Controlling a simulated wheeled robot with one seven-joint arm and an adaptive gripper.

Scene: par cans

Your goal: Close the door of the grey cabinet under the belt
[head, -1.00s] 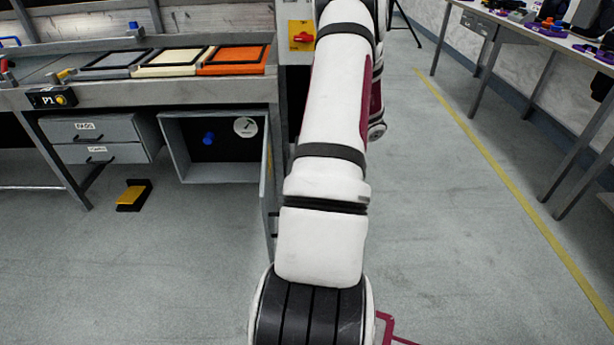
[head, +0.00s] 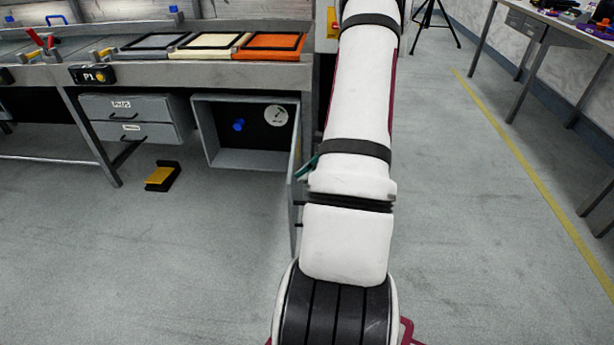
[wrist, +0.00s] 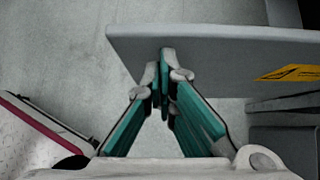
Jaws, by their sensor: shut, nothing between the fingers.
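The grey cabinet (head: 245,161) hangs under the belt, its front open. Its door (head: 296,188) stands swung out from the right side, seen nearly edge-on in the head view. In the wrist view the door (wrist: 220,46) is a grey panel across the top, with a yellow label. My gripper's fingertips (wrist: 164,62) are together with nothing between them and overlap the door's face in the picture. I cannot tell if they touch it. In the head view, a teal bit of the gripper (head: 308,168) shows just right of the door; my arm hides the rest.
A blue knob (head: 239,125) and a round dial label (head: 276,116) are inside the cabinet. A drawer unit (head: 135,120) is to its left, and a black-yellow pedal (head: 162,177) is on the floor. A long table (head: 560,40) stands far right.

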